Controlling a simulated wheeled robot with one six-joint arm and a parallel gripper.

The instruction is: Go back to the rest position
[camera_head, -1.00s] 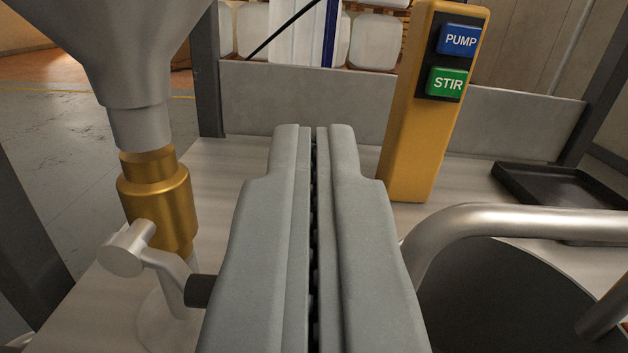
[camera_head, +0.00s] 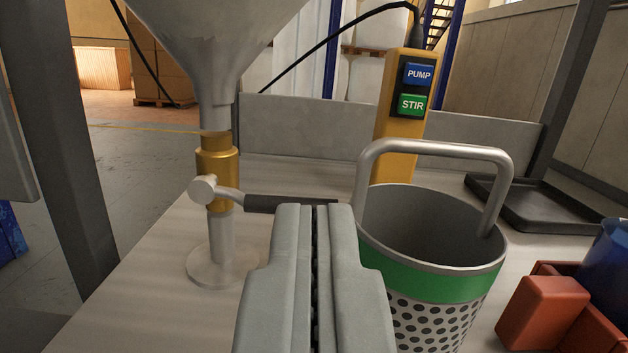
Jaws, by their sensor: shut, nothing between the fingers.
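My gripper (camera_head: 316,209) is in the lower middle of the view, its two grey fingers closed together with nothing between them. It points over the light worktop. Just beyond its tips is the dark lever handle (camera_head: 290,203) of a brass valve (camera_head: 216,165) under a metal hopper (camera_head: 205,45). I cannot tell whether the fingertips touch the handle. A metal bucket (camera_head: 432,285) with a green band and a raised handle stands just to the right of my gripper. It looks empty as far as I can see inside.
A yellow post (camera_head: 396,140) with a blue PUMP button (camera_head: 418,74) and a green STIR button (camera_head: 412,104) stands behind the bucket. A black tray (camera_head: 545,208) lies at the right, with red bins (camera_head: 545,310) in front. The worktop (camera_head: 150,275) at left is clear.

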